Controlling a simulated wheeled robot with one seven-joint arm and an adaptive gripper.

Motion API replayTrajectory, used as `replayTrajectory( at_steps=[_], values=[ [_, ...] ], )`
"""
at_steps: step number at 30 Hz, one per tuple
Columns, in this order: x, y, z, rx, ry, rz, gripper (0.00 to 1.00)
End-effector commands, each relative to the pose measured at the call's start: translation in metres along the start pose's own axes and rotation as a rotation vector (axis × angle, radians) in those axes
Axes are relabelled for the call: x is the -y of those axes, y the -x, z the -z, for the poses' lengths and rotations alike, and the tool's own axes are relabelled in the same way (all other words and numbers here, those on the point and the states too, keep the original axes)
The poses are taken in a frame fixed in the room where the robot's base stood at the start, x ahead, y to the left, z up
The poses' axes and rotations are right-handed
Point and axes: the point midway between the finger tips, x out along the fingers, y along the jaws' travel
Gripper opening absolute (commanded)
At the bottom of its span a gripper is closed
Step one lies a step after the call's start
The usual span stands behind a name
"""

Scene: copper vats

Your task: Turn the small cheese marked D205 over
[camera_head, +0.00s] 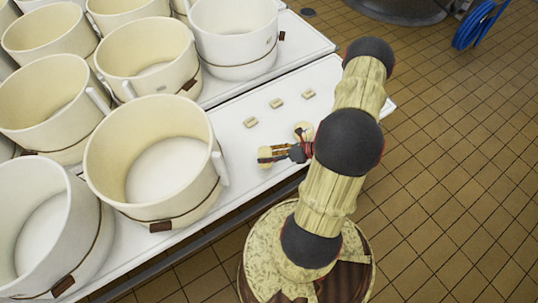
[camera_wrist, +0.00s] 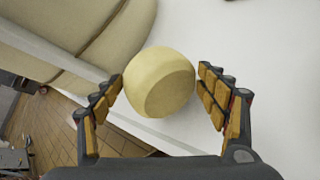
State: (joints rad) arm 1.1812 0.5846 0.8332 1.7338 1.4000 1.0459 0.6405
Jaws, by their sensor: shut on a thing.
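A small round pale-yellow cheese (camera_wrist: 160,80) sits between the two fingers of my gripper (camera_wrist: 162,88) in the wrist view. A flatter face of it shows toward the camera, and no mark can be read on it. My gripper is shut on this cheese. In the head view my gripper (camera_head: 272,154) reaches left over the white table (camera_head: 235,165), near its front edge, with the cheese (camera_head: 264,152) small at its end. I cannot tell whether the cheese touches the table.
Several large cream vats (camera_head: 160,165) crowd the left of the table, one close to the left of my gripper. Small pale pieces (camera_head: 277,103) lie in a row behind the gripper. A blue hose (camera_head: 473,25) is at the far right.

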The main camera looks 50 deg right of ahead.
Motion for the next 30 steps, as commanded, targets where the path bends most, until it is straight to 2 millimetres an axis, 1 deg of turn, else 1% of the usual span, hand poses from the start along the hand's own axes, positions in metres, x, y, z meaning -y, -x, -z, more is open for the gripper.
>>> replayTrajectory(
  at_steps=[30],
  values=[
    [0.0067, -0.0065, 0.0088, 0.001, 0.000, -0.001, 0.29]
  ],
)
